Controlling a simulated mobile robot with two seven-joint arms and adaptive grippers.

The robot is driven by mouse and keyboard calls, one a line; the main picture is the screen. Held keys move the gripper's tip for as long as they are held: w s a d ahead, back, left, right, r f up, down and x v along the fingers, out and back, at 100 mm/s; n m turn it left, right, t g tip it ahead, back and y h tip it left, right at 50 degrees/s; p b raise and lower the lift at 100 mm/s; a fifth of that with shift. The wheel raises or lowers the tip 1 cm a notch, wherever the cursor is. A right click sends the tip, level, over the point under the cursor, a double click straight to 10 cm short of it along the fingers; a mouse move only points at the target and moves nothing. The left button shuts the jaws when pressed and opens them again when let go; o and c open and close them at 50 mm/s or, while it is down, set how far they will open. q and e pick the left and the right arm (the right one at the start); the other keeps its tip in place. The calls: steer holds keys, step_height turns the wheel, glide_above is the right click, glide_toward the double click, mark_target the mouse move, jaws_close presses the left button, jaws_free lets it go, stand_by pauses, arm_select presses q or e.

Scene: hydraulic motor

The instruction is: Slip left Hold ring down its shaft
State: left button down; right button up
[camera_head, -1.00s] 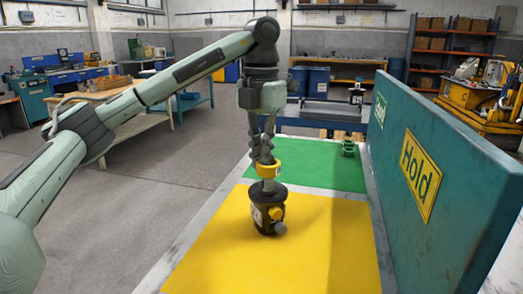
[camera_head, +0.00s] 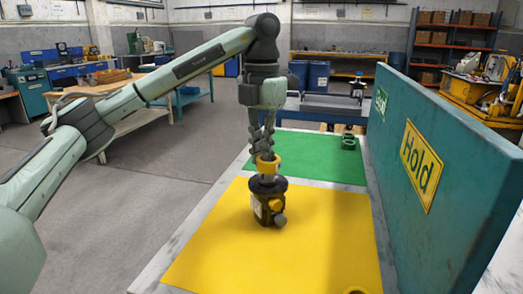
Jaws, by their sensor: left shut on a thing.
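The dark hydraulic motor (camera_head: 268,205) stands upright on the yellow mat (camera_head: 215,240), with a yellow fitting and a grey knob on its side. A yellow ring (camera_head: 268,166) is just above its top, in line with the motor. My left gripper (camera_head: 267,154) points straight down and is shut on the ring. A short pale stretch shows between ring and motor top; I cannot tell whether the ring is around the shaft. My right gripper is not in view.
A teal panel (camera_head: 450,215) with a yellow Hold sign (camera_head: 421,165) stands along the right side. A green mat (camera_head: 315,160) lies behind, with a green ring-shaped part (camera_head: 348,142) on it. A yellow object (camera_head: 357,291) is cut off at the bottom edge.

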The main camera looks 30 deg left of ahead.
arm_select(q)
steer(key=shift+s+d+f+b, duration=0.15)
steer(key=shift+f+b, duration=0.15)
steer(key=shift+f, duration=0.25)
steer(key=shift+s+a+f+b, duration=0.15)
steer(key=shift+f+b, duration=0.1)
steer(key=shift+f, duration=0.25)
steer(key=shift+d, duration=0.1)
steer(key=c, duration=1.8)
jaws_free()
steer(key=shift+o, duration=1.1)
steer(key=shift+w+d+f, duration=0.1)
steer(key=shift+w+f, duration=0.1)
steer(key=shift+w, duration=0.05)
steer(key=shift+a, duration=0.2)
steer(key=shift+r, duration=0.25)
step_height(320, 180, up, 2)
steer(key=shift+r+p, duration=0.1)
steer(key=shift+p, duration=0.9)
steer(key=shift+r, duration=1.95)
